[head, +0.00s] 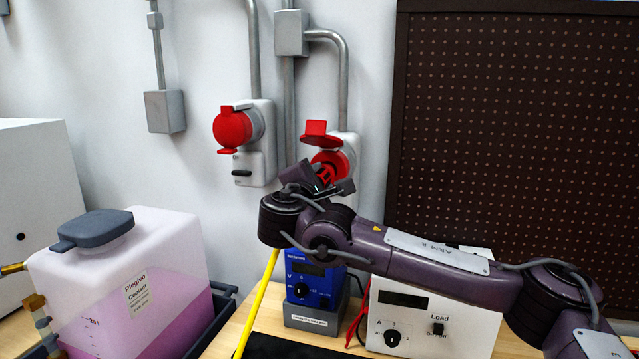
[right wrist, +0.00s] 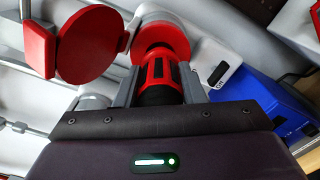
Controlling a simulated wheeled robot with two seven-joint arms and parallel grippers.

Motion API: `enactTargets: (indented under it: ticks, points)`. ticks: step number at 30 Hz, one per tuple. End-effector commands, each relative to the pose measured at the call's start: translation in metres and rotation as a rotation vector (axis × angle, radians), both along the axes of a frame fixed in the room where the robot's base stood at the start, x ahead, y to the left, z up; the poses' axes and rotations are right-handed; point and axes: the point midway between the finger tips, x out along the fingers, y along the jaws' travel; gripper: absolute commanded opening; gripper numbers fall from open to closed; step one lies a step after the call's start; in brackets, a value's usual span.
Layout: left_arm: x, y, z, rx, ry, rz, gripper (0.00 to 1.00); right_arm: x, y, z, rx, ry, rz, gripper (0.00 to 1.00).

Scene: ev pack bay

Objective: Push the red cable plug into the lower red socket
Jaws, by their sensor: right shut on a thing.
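The lower red socket (head: 346,158) is the right one on the wall, with its red lid (head: 317,133) swung open. My right gripper (head: 328,184) is directly in front of it, shut on the red cable plug. In the right wrist view the red and black plug (right wrist: 160,75) sits between both fingers of the gripper (right wrist: 161,88). Its front meets the red socket mouth (right wrist: 158,36); how deep it sits is hidden. The open lid (right wrist: 92,45) is beside it. A yellow cable (head: 257,305) hangs below my wrist. My left gripper is out of view.
The upper red socket (head: 232,128) is on the left with its lid shut. A blue meter (head: 312,285) and a white load box (head: 425,320) stand below my right arm. A coolant tank (head: 120,280) is at the left. Grey conduits run up the wall.

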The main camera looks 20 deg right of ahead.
Motion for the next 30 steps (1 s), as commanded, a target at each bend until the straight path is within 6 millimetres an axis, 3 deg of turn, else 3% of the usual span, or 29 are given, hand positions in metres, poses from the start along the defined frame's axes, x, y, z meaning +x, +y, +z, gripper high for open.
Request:
enactTargets:
  ticks: [30]
  points:
    - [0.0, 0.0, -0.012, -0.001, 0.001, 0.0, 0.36, 0.013, -0.009, 0.001, 0.001, -0.002, 0.0, 0.0]
